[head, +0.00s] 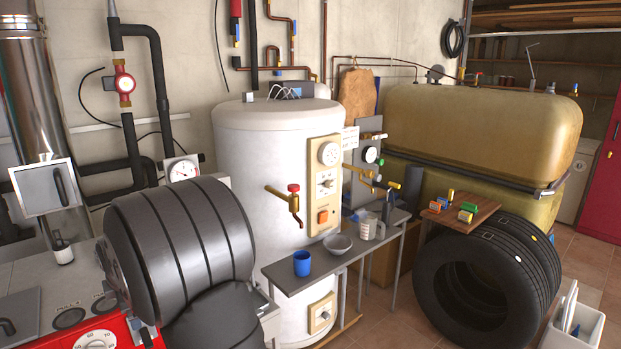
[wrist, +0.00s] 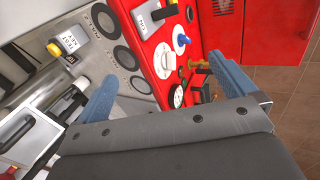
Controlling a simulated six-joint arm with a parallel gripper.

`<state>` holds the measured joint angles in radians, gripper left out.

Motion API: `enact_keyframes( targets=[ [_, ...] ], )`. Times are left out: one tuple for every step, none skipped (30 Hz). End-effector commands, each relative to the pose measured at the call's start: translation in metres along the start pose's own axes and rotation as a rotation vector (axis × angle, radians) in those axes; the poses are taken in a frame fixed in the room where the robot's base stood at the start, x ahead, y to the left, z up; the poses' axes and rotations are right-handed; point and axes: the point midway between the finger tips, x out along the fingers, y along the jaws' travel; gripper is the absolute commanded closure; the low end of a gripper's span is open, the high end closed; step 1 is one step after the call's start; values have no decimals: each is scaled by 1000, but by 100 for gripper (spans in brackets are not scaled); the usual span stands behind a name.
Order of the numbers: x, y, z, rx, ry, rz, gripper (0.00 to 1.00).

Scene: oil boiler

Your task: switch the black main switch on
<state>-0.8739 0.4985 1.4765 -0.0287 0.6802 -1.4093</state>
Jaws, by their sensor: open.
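A black switch handle (wrist: 150,22) on a light grey plate shows at the top of the wrist view, on the red boiler front (wrist: 165,50). I take it for the main switch; whether it stands on or off I cannot tell. In the head view my dark arm covers much of the red front (head: 95,335), and the gripper's fingers are hidden or unclear.
A blue-and-white knob (wrist: 181,40), a white gauge (wrist: 178,96) and a brass valve (wrist: 199,64) are near the right finger. A white tank (head: 240,170) and a small table (head: 290,285) stand to the right.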

Motion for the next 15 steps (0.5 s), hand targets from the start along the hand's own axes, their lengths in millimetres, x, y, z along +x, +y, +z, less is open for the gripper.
enact_keyframes(
  targets=[
    [-3, 0, 2, -7, -3, -4, 0],
    [-4, 0, 2, -11, -4, -7, 0],
    [-6, -1, 3, -15, -6, -10, 0],
    [-6, -1, 3, -16, -6, -12, 0],
    [-7, -1, 3, -17, -7, -13, 0],
    [-7, -1, 4, -18, -7, -13, 0],
    [-7, -1, 4, -19, -7, -14, 0],
    [-7, -1, 4, -19, -7, -14, 0],
    [-7, -1, 4, -18, -7, -14, 0],
    [-7, -1, 3, -18, -7, -14, 0],
    [-7, -1, 3, -18, -7, -13, 0],
    [-7, -1, 3, -18, -7, -13, 2],
    [-7, -1, 3, -18, -7, -13, 8],
    [-7, -1, 3, -18, -7, -13, 14],
    [-6, -1, 3, -18, -7, -13, 22]
  ],
)
